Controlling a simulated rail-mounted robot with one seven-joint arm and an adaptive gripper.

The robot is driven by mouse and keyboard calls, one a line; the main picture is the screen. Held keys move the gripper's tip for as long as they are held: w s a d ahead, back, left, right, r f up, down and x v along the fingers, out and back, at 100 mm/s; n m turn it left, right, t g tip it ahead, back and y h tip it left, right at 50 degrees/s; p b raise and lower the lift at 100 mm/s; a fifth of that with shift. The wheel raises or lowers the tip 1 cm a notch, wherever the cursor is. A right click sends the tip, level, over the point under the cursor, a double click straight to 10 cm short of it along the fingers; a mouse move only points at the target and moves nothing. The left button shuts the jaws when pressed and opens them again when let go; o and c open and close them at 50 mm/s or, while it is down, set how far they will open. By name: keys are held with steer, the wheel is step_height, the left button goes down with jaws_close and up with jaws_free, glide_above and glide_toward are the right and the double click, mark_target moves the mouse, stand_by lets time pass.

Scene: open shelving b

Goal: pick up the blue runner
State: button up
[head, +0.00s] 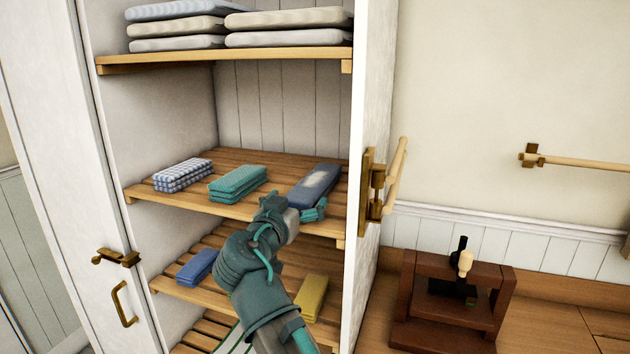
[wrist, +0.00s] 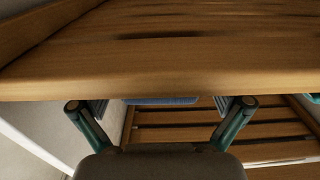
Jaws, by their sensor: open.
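A folded blue runner (head: 313,184) with a pale patch on top lies flat at the right end of the middle slatted shelf. Another folded blue cloth (head: 197,267) lies on the shelf below, at the left. My gripper (head: 294,208) is open at the middle shelf's front edge, just before the near end of the upper blue runner, which it partly hides. In the wrist view, a strip of blue cloth (wrist: 160,99) shows between the spread fingers, mostly hidden by a wooden board. I cannot tell whether the fingers touch it.
Checked cloths (head: 182,175) and teal cloths (head: 238,182) lie left on the middle shelf (head: 200,207). A yellow cloth (head: 312,297) lies below. The white right side panel (head: 368,110) stands close to my gripper. A wooden board (wrist: 160,65) fills the upper wrist view.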

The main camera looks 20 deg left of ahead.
mark_target(315, 186)
steer(key=shift+w+d, duration=0.1)
steer(key=shift+w, duration=1.15)
steer(key=c, duration=1.3)
steer(key=shift+r, duration=0.2)
